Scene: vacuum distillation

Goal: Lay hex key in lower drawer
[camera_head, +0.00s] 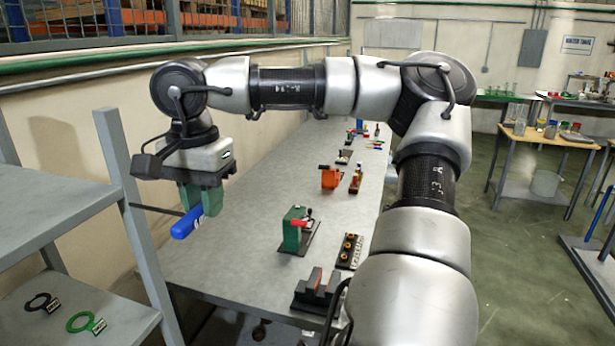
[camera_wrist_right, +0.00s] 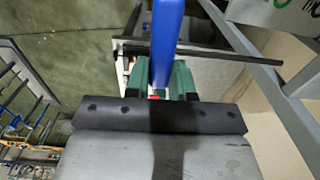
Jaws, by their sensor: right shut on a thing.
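My right gripper (camera_head: 201,203) has green fingers and is shut on the blue handle (camera_head: 186,223) of the hex key. It holds the hex key in the air at the near left end of the long grey table. The key's thin dark rod (camera_head: 156,210) points left, toward the shelf post. In the right wrist view the blue handle (camera_wrist_right: 167,40) stands between the green fingers, and a dark rod (camera_wrist_right: 225,53) runs crosswise behind it. I cannot clearly make out the lower drawer in either view. My left gripper is not in view.
A grey shelf rack (camera_head: 135,215) stands close left of the gripper; its lower shelf (camera_head: 130,322) carries a black ring (camera_head: 38,301) and a green ring (camera_head: 79,321). The long table (camera_head: 220,275) holds a green vise-like device (camera_head: 292,230) and an orange one (camera_head: 328,177).

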